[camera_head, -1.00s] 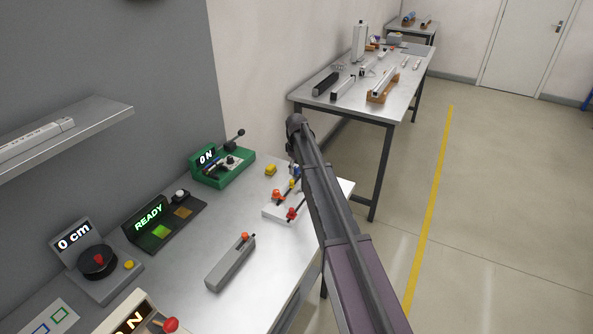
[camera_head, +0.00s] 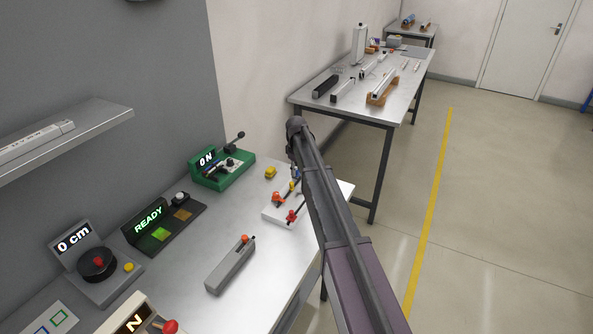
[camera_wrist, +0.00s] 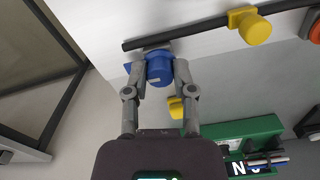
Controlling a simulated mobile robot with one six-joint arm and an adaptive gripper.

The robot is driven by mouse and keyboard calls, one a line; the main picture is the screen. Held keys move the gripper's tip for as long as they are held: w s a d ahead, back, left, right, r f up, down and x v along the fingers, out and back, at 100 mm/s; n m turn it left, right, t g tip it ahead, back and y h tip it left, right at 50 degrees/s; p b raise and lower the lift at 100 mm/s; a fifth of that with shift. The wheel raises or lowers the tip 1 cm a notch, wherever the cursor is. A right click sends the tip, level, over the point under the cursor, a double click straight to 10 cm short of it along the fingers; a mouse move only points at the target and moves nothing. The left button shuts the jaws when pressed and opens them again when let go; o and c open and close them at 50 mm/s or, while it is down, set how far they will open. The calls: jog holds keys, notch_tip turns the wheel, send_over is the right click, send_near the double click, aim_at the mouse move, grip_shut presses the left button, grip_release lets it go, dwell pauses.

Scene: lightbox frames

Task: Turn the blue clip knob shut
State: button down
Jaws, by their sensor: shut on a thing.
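The blue clip knob (camera_wrist: 159,68) is in the upper middle of the wrist view, on a dark rod (camera_wrist: 205,23) over a white board (camera_wrist: 100,25). My gripper (camera_wrist: 160,72) has one finger on each side of the knob and is shut on it. In the head view the white board (camera_head: 270,214) stands at the table's right edge, and my arm hides most of the blue clip. A yellow clip knob (camera_wrist: 256,28) sits further right on the same rod, with an orange knob (camera_wrist: 315,31) beyond it.
A yellow block (camera_head: 270,172) lies on the table (camera_head: 262,262) beside the board. A green device (camera_head: 222,178) reading ON stands behind it. A grey bar (camera_head: 230,271) with an orange knob lies in front. Open floor is to the right.

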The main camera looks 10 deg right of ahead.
jog(key=m, duration=0.4)
jog(key=shift+m, duration=0.4)
jog(key=m, duration=0.4)
jog(key=shift+m, duration=0.3)
jog(key=m, duration=0.4)
jog(key=shift+m, duration=2.1)
jog(key=shift+c, duration=2.2)
grip_release()
